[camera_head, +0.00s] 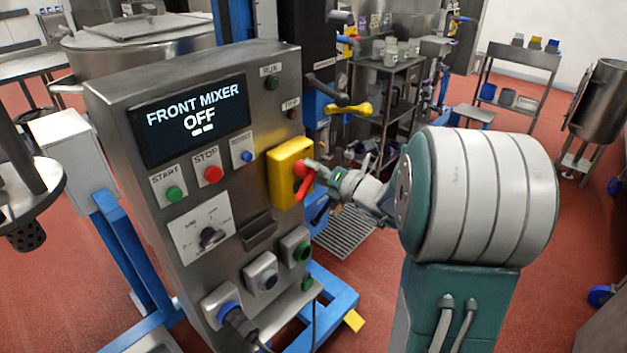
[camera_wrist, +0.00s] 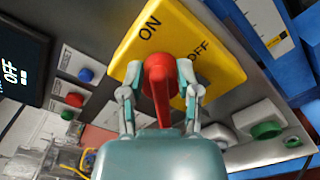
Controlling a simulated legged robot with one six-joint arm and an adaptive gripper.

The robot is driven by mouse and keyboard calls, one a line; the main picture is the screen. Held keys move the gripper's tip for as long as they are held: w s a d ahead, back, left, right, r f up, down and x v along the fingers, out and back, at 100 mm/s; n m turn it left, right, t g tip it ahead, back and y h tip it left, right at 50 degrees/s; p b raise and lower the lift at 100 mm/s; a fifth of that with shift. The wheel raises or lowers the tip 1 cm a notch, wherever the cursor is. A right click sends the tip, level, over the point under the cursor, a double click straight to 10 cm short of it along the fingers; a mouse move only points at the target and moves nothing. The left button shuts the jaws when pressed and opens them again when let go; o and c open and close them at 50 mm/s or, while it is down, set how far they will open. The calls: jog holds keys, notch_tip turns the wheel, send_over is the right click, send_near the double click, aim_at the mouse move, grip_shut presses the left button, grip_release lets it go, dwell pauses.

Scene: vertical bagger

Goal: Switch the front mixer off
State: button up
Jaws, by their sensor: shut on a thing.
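The front mixer control panel (camera_head: 225,245) is a grey metal box whose display (camera_head: 193,120) reads "FRONT MIXER OFF". On its right side is a yellow switch plate (camera_head: 282,172) with a red rotary handle (camera_head: 307,183). In the wrist view the plate (camera_wrist: 215,62) shows the words ON and OFF, and the red handle (camera_wrist: 158,82) lies between my fingers. My gripper (camera_wrist: 160,88) is shut on the red handle, one finger on each side. In the head view my gripper (camera_head: 318,178) reaches the handle from the right, and my arm hides little of the panel.
The panel also has a green start button (camera_head: 174,193), a red stop button (camera_head: 213,174), a blue button (camera_head: 246,156) and a black knob (camera_head: 211,238). Plugs and sockets sit below. A large steel vessel (camera_head: 135,50) stands behind. Red floor (camera_head: 385,255) is open to the right.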

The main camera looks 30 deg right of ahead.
jog(key=m, duration=0.2)
jog(key=f+m, duration=0.1)
jog(key=m, duration=0.1)
jog(key=shift+d, duration=0.15)
grip_shut()
jog(key=shift+d+f+m, duration=0.1)
jog(key=shift+f+m, duration=0.05)
jog(key=shift+m, duration=0.7)
jog(key=shift+d+f+m, duration=0.1)
jog(key=shift+f+m, duration=0.05)
jog(key=shift+m, duration=0.7)
jog(key=shift+a, duration=0.1)
jog(key=o, duration=0.9)
grip_release()
jog(key=shift+a, duration=0.15)
jog(key=shift+a+r, duration=0.15)
jog(key=shift+a, duration=0.1)
jog(key=shift+d, duration=0.1)
